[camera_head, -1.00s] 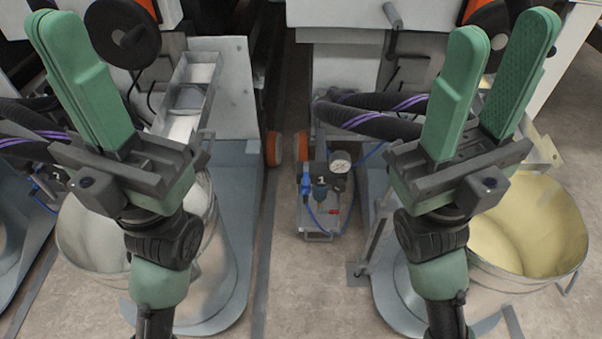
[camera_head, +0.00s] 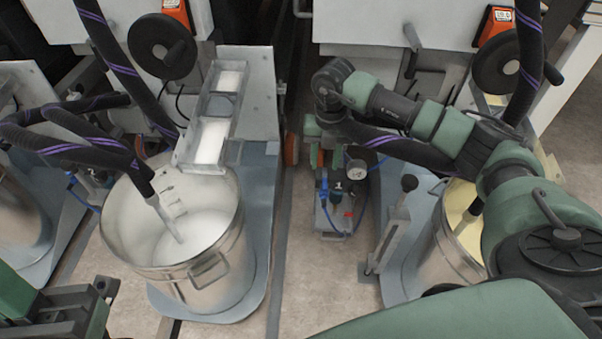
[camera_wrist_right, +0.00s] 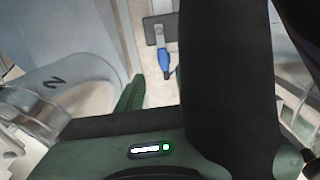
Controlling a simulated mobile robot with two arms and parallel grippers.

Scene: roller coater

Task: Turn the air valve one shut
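The small air unit (camera_head: 338,200) stands on the floor between the two machines, with a round gauge (camera_head: 355,166) and blue fittings. Its number 1 label showed earlier. In the right wrist view a blue fitting (camera_wrist_right: 166,58) hangs below a grey plate; I cannot tell whether it is the valve handle. My left gripper (camera_head: 60,312) is cut off at the lower left.
A steel pot (camera_head: 175,225) with white liquid stands left on a blue-grey base. A pot with yellow liquid (camera_head: 462,215) stands right, partly behind my right arm. Black hoses (camera_head: 395,145) run close to my right wrist. A grey upright handle (camera_head: 398,215) stands right of the unit.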

